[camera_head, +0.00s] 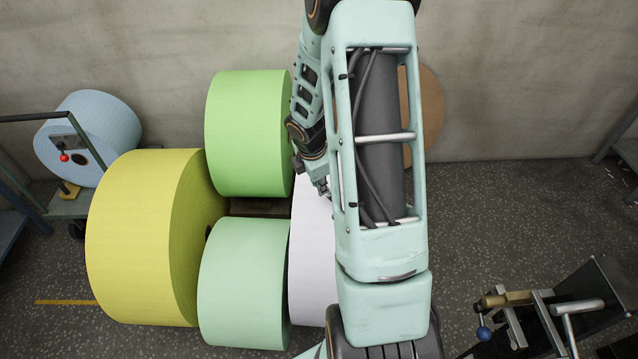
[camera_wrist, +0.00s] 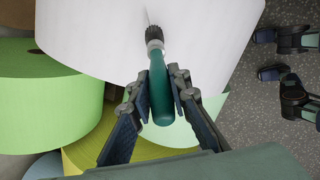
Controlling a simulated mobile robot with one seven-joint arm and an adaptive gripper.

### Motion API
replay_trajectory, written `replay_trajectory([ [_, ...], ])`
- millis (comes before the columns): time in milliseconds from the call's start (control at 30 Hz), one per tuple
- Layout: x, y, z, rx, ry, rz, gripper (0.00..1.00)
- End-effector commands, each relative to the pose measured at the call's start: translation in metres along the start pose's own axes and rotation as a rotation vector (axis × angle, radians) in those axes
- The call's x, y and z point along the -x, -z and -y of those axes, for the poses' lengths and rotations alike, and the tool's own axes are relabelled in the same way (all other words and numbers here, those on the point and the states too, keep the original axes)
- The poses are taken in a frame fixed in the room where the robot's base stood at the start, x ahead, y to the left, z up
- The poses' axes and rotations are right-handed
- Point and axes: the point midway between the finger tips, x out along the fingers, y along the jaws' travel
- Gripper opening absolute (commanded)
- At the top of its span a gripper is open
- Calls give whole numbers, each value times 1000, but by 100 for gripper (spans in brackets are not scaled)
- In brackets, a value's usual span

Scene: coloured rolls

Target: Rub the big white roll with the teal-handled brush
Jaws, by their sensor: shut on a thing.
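The big white roll (camera_wrist: 95,40) fills the top of the wrist view. In the head view the white roll (camera_head: 308,265) shows only as a strip, mostly hidden behind my arm. My gripper (camera_wrist: 160,95) is shut on the teal handle of the brush (camera_wrist: 160,85). The brush's dark round bristle head points away from my gripper and overlaps the white roll's surface in the wrist view. I cannot tell for sure whether the bristles touch it. In the head view part of my gripper shows beside my arm, but the brush cannot be made out.
A bright green roll (camera_head: 247,130), a pale green roll (camera_head: 243,285) and a large yellow roll (camera_head: 150,235) stand left of the white one. A light blue roll (camera_head: 95,135) sits on a cart at far left. A brown roll (camera_head: 432,110) is behind my arm. Equipment (camera_head: 540,310) stands lower right.

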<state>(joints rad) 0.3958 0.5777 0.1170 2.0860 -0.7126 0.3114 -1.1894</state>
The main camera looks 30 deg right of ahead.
Motion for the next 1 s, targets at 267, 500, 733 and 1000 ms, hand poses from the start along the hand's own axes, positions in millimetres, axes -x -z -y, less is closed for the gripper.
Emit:
replay_trajectory([
  [267,-4,0,0,0,0,0,0],
  [500,-8,0,-1,0,0,0,0],
  [733,-13,1,-2,0,0,0,0],
  [1000,-16,0,-3,0,0,0,0],
])
